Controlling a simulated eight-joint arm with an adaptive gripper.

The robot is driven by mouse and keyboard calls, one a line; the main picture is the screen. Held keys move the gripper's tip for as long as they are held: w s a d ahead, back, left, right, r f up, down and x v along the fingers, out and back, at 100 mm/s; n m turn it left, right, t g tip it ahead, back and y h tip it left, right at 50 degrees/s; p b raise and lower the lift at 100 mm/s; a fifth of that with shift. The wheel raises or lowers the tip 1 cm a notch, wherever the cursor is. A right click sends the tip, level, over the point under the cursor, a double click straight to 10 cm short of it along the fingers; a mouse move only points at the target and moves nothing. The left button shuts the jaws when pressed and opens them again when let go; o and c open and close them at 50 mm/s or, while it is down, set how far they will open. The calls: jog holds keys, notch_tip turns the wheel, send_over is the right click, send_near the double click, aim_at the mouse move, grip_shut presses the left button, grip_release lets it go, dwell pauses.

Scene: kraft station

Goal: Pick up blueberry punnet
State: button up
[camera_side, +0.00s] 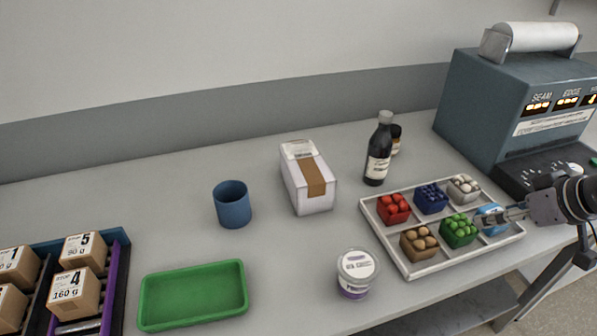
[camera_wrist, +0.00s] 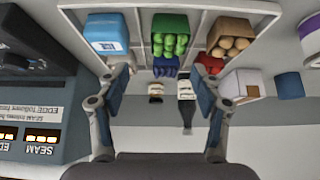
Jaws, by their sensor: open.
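The blueberry punnet (camera_side: 431,199) is a dark blue box of blue berries in the back middle compartment of a white divided tray (camera_side: 407,270). In the wrist view the blueberry punnet (camera_wrist: 166,62) shows small beyond the green punnet, between my fingers in the picture but apart from them. My gripper (camera_side: 511,213) is at the tray's right end, by the light blue and white punnet (camera_side: 488,216). In the wrist view my gripper (camera_wrist: 160,72) is open with its fingers spread and nothing held between them.
Green (camera_side: 459,232), red (camera_side: 394,209), brown (camera_side: 419,243) and white-filled (camera_side: 464,188) punnets share the tray. A dark bottle (camera_side: 379,152) stands behind it. A sealing machine (camera_side: 500,110) stands at right. A lidded tub (camera_side: 356,273) and white carton (camera_side: 308,184) stand left of the tray.

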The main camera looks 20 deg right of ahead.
jog(key=n+g, duration=0.7)
jog(key=n, duration=1.1)
send_near(433, 192)
jog(key=shift+s+d+f, duration=0.1)
jog(key=shift+s+d, duration=0.05)
jog(key=shift+d, duration=0.05)
jog(key=shift+f, duration=0.4)
notch_tip(433, 192, down, 5)
jog(key=shift+f, duration=0.1)
jog(key=shift+w+a+f, duration=0.1)
jog(key=shift+w+f, duration=0.05)
jog(key=shift+f, duration=1.1)
jog(key=shift+w+a+f, duration=0.1)
jog(key=shift+w+f, duration=0.05)
jog(key=shift+f, duration=1.1)
